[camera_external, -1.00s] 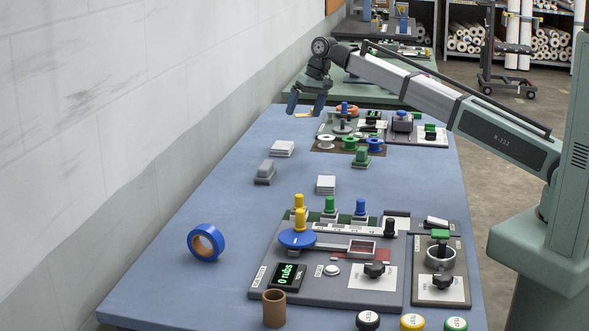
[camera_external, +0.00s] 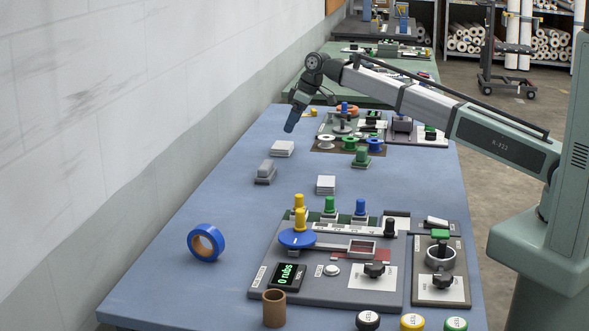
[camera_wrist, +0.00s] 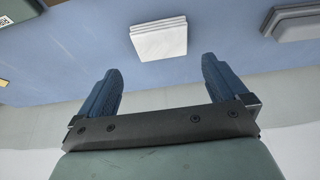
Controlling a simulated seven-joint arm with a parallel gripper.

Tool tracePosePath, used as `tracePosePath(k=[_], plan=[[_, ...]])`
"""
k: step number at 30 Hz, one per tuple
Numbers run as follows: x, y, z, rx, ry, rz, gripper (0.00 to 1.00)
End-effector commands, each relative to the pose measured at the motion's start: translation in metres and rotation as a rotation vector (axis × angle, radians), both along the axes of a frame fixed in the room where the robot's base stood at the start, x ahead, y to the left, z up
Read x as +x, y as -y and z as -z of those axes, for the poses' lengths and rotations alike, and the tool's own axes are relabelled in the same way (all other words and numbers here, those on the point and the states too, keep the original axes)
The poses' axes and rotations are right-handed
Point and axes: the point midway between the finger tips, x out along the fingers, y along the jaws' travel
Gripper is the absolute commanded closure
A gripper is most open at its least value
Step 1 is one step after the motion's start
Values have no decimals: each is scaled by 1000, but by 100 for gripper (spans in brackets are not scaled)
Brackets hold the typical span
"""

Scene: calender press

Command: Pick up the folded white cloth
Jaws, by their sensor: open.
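A folded white cloth (camera_external: 281,149) lies as a small layered square on the blue table near the wall. It also shows whole in the wrist view (camera_wrist: 158,38), just beyond my fingertips and about midway between them. My gripper (camera_external: 290,128) is above the table, pointing down, close to the cloth and apart from it. In the wrist view its two blue fingers (camera_wrist: 160,70) are spread with nothing between them. In the external view one finger mostly hides the other. A second similar white stack (camera_external: 326,187) lies nearer the camera.
A grey block (camera_external: 265,172) sits just in front of the cloth; it shows at the upper right in the wrist view (camera_wrist: 295,22). Spools (camera_external: 349,144) on a brown mat are to the right. A blue tape roll (camera_external: 206,243) and a control panel (camera_external: 265,268) are nearer.

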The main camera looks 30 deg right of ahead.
Motion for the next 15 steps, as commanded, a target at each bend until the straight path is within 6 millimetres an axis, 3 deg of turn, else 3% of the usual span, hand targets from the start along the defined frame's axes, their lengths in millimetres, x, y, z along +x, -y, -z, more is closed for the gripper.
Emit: tracePosePath(k=[6, 15], plan=[[8, -8, 25, 0, 0, 1, 0], [10, -11, 37, 0, 0, 1, 0]])
